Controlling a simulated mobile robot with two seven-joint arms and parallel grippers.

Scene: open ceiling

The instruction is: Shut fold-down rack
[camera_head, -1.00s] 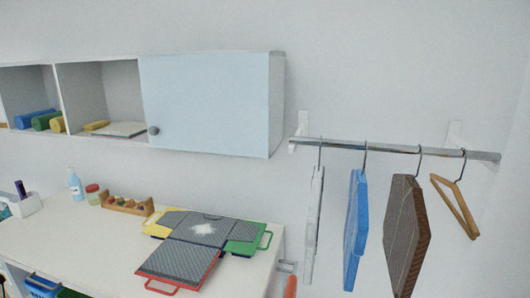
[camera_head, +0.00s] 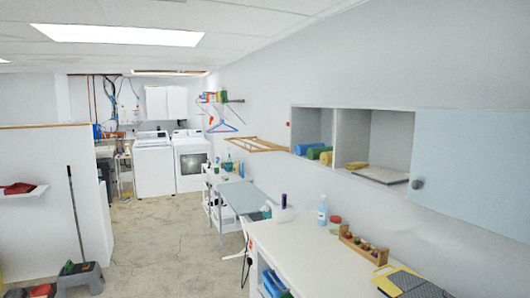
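A wooden fold-down rack (camera_head: 257,144) sticks out from the right-hand wall, beyond the open wall shelf. It looks lowered, roughly level, with its free end toward the left, and several slats show. Its hinges are too small to make out. Neither of my grippers shows in the head view.
A white counter (camera_head: 318,262) runs along the right wall under a cabinet (camera_head: 471,160). An ironing board (camera_head: 243,197) and a white cart (camera_head: 221,171) stand below and beyond the rack. The floor (camera_head: 170,245) between is open.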

